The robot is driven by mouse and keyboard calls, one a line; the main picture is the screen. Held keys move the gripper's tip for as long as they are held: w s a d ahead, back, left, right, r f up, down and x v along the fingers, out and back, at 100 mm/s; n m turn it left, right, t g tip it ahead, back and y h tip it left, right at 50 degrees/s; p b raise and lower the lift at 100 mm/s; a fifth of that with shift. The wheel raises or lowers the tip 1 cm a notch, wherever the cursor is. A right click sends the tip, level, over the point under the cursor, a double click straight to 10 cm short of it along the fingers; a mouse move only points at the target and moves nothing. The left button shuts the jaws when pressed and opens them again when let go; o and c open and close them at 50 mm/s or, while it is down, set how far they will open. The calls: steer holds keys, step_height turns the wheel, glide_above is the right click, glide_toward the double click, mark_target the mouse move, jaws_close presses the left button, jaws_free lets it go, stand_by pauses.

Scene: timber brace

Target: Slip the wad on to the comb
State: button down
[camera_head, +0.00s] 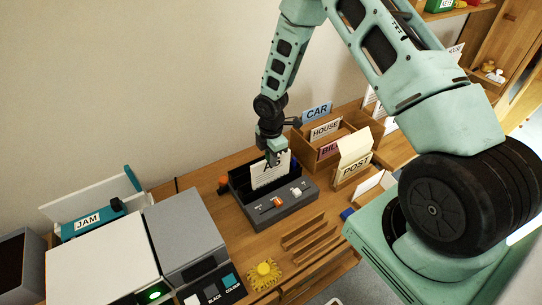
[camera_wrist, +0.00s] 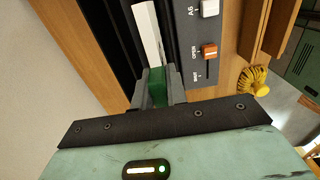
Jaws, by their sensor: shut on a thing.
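My gripper (camera_head: 272,158) is shut on the wad, a white block of sheets (camera_head: 270,175) marked A5. It holds the wad upright at the dark binding machine (camera_head: 285,209). In the wrist view the wad (camera_wrist: 147,32) shows edge-on beyond the fingers (camera_wrist: 158,90), alongside the machine's panel (camera_wrist: 190,60). A green patch shows between the fingers; I cannot tell what it is. The panel has an orange slider (camera_wrist: 209,51) with OPEN and BIND labels and a white knob (camera_wrist: 208,8). I cannot make out the comb, or whether the wad touches it.
A wooden sorter (camera_head: 318,150) with CAR, HOUSE and BILL cards and a POST holder (camera_head: 353,167) stand close on the right. Wooden rails (camera_head: 310,240) and a yellow round object (camera_head: 264,275) lie in front. Grey and white machines (camera_head: 187,236) stand left.

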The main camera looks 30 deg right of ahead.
steer(key=shift+f+b, duration=0.9)
steer(key=shift+f, duration=0.45)
steer(key=c, duration=0.8)
jaws_free()
steer(key=shift+r, duration=0.1)
steer(key=shift+c, duration=0.2)
steer(key=shift+r+p, duration=3.25)
steer(key=shift+r, duration=0.8)
